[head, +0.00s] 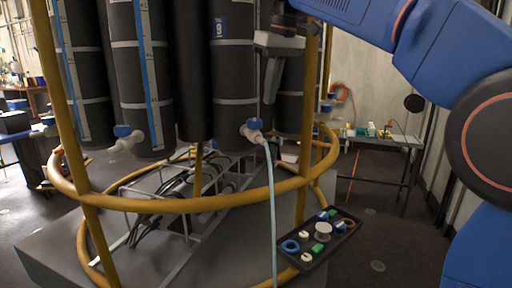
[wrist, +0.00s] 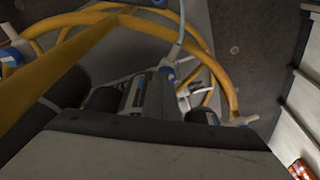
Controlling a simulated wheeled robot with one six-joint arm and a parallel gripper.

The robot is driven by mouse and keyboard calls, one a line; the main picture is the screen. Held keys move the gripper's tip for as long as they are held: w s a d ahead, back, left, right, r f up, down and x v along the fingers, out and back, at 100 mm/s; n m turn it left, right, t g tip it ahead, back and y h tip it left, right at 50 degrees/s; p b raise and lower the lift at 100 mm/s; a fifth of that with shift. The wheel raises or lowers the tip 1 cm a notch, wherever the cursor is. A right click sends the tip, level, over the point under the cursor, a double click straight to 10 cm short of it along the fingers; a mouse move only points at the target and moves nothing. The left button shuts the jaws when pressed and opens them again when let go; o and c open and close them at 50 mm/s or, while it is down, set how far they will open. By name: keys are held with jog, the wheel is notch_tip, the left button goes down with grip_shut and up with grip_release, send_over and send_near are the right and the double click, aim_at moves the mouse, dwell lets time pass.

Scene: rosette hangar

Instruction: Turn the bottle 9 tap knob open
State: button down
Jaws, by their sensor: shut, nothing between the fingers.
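Bottle 9 (head: 235,72) is a dark cylinder with a blue "9" label near its top. Its white tap (head: 251,133) has a blue knob (head: 254,124) low on the bottle's front, with a pale hose (head: 272,200) hanging from it. My gripper (head: 270,98) points down, shut and empty, just above and right of the knob and seemingly apart from it. How far apart in depth is unclear. In the wrist view, a blue-and-white tap with a hose (wrist: 181,35) shows beyond the grey gripper body; the fingertips are hard to make out there.
A yellow tubular ring (head: 190,204) and yellow uprights (head: 308,130) surround the bottles, one upright close right of my gripper. Another tap (head: 125,138) is on the bottle to the left. A dark tray of small parts (head: 340,232) hangs at the lower right.

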jog(key=shift+s+a+f, duration=0.2)
jog(key=shift+a+f, duration=0.15)
jog(key=shift+f, duration=0.65)
jog(key=shift+s+a+f, duration=0.25)
jog(key=shift+a+f, duration=0.1)
jog(key=shift+f, duration=0.65)
jog(key=shift+s+a+f, duration=0.2)
jog(key=shift+a+f, duration=0.15)
jog(key=shift+f, duration=0.65)
jog(key=shift+w+a, duration=0.1)
jog(key=shift+w, duration=0.05)
jog(key=shift+w+d, duration=0.35)
jog(key=shift+d, duration=0.1)
jog(key=shift+s, duration=0.1)
notch_tip(320, 180, up, 6)
jog(key=shift+s+d, duration=0.2)
jog(key=shift+d, duration=0.1)
